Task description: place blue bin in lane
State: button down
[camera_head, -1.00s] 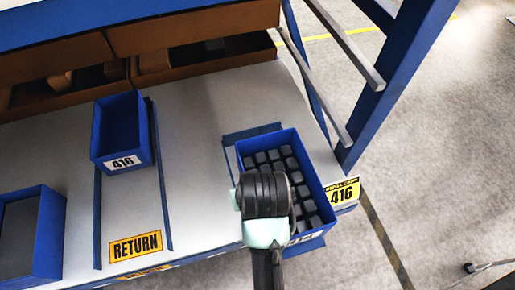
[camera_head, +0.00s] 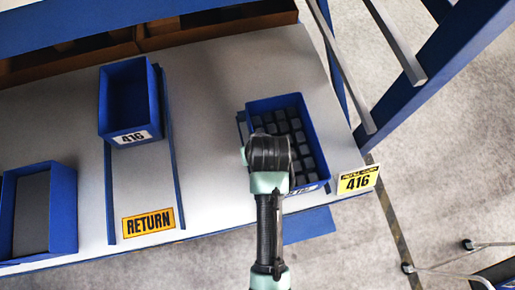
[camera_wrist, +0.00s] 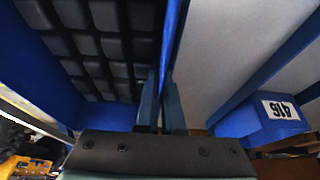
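The blue bin (camera_head: 318,135), filled with dark blocky castings, is at the right end of the white shelf, beside the yellow 416 sign (camera_head: 358,180). Its near end is by the shelf's front edge. A piece of blue lane rail (camera_head: 241,124) shows at its left; whether it rests fully down is unclear. My gripper (camera_wrist: 162,105) has its two fingers on either side of a bin wall, closed on it. In the head view my wrist covers the bin's near left part and hides the fingers.
An empty blue bin labelled 416 (camera_head: 104,105) stands in the lane marked RETURN (camera_head: 148,222). Another blue bin (camera_head: 64,210) is at far left. A blue post (camera_head: 420,75) and grey bars rise right of the lane. Bare shelf lies between the lanes.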

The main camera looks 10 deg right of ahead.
jog(key=shift+f, duration=1.6)
jog(key=shift+f, duration=0.2)
jog(key=c, duration=1)
grip_release()
jog(key=shift+c, duration=0.2)
jog(key=shift+r, duration=0.35)
jog(key=v, duration=1.1)
jog(key=shift+s+r+b, duration=0.15)
jog(key=shift+r+b, duration=0.15)
jog(key=shift+b, duration=0.1)
